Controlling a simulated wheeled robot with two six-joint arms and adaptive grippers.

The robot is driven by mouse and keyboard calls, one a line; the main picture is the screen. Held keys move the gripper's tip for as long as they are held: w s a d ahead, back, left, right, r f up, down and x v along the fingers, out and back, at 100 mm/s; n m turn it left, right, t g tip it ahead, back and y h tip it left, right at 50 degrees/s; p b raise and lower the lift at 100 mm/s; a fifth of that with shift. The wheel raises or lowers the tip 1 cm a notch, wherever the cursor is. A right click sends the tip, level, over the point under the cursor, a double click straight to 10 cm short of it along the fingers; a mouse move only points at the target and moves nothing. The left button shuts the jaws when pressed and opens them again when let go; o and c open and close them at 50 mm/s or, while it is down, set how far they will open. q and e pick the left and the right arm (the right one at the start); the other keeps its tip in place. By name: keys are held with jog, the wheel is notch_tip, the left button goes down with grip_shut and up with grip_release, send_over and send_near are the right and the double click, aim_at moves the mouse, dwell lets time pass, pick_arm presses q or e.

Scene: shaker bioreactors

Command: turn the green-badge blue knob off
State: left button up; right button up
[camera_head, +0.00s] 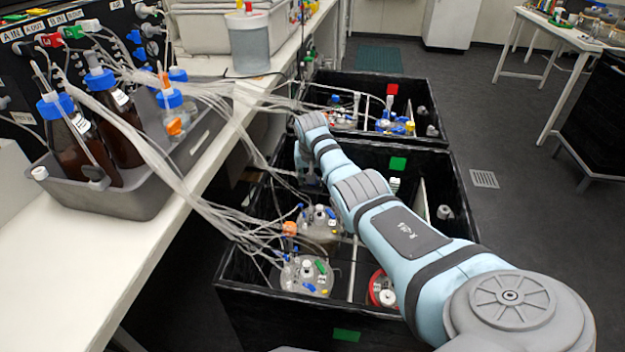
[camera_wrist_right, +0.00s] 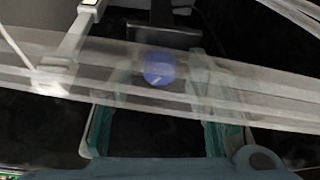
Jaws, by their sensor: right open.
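A round blue knob (camera_wrist_right: 158,68) with a short white mark shows in the right wrist view, behind blurred, see-through pale tubes. It lies between the far ends of my right gripper's fingers; whether they touch it I cannot tell. My right gripper (camera_wrist_right: 160,88) is open, with teal-lined fingers on either side. The knob is hidden in the head view.
Clear tubes (camera_head: 225,180) run from the bench bottles into the boxes, close to my right gripper. Glass vessels (camera_head: 305,275) stand in the near box. A farther box (camera_head: 392,89) has a red badge. The white bench (camera_head: 60,285) with a grey tray (camera_head: 150,200) is left.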

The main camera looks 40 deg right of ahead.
pick_arm(q)
jog(key=shift+r, duration=0.1)
pick_arm(e)
jog(key=shift+r, duration=0.1)
grip_shut()
jog(key=shift+w+m+b, duration=0.1)
jog(key=shift+m+b, duration=0.25)
jog(key=shift+m, duration=0.35)
jog(key=m+b, duration=0.1)
jog(key=b, duration=0.1)
jog(key=f+m+g+b, duration=0.1)
jog(key=b, duration=0.1)
jog(key=shift+w+h, duration=0.1)
jog(key=shift+h, duration=0.3)
jog(key=shift+a+r+m+b, duration=0.1)
jog(key=shift+r+m+b, duration=0.2)
jog(key=shift+m+b, duration=0.45)
jog(key=shift+r, duration=0.2)
grip_release()
pick_arm(q)
notch_tip(320, 180, down, 6)
jog(key=a, duration=0.1)
jog(key=shift+w+a, duration=0.35)
jog(key=shift+a, duration=0.05)
jog(key=shift+w+d, duration=0.1)
jog(key=shift+w, duration=0.05)
